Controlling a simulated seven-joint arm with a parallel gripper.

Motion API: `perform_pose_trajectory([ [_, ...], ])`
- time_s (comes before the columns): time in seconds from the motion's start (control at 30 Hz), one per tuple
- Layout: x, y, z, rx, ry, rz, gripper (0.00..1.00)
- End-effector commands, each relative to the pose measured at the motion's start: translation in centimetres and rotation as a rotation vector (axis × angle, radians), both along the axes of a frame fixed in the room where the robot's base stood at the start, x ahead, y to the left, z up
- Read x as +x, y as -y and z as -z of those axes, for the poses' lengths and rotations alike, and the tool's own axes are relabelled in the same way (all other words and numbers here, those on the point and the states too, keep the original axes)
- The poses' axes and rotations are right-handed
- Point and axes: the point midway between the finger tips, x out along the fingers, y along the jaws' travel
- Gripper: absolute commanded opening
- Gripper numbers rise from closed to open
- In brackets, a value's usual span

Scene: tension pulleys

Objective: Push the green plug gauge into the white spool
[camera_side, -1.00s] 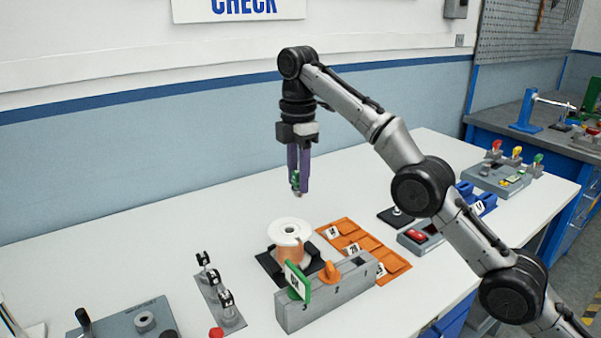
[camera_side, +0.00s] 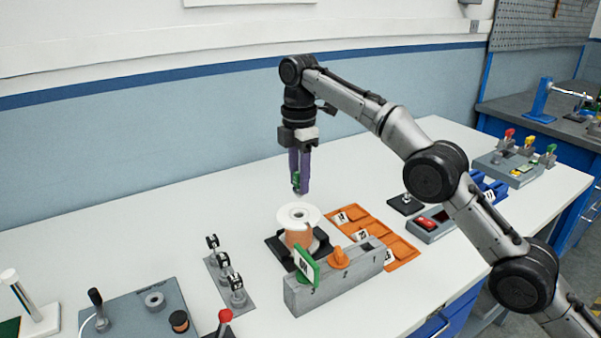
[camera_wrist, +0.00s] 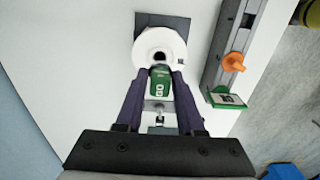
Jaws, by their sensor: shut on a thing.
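The white spool (camera_side: 298,214) stands upright in a black holder on the bench, with copper-coloured winding below its white top flange. A dark round hole shows in its middle in the wrist view (camera_wrist: 160,57). My gripper (camera_side: 300,190) has purple fingers and is shut on the green plug gauge (camera_wrist: 160,82), with the spool just beyond it in the wrist view. In the side view the gauge (camera_side: 296,181) is mostly hidden between the fingers, and its lower end is just above the spool's top.
A grey block (camera_side: 335,283) with an orange knob (camera_side: 338,258) and a green tag (camera_side: 307,265) stands just in front of the spool. An orange tray (camera_side: 400,247) lies to the right. Small black clips (camera_side: 225,265) stand to the left.

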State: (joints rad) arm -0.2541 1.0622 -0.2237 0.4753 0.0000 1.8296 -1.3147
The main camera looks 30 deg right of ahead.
Motion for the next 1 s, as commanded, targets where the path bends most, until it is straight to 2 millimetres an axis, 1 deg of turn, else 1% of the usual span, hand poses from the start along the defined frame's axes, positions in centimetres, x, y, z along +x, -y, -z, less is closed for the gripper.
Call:
perform_pose_trajectory([
  [0.27, 0.0, -0.2, 1.1, 0.000, 0.001, -0.003, 0.00],
  [0.63, 0.0, -0.2, 3.3, 0.000, 0.001, -0.003, 0.00],
  [1.0, 0.1, -0.2, 3.7, 0.001, 0.003, -0.003, 0.00],
])
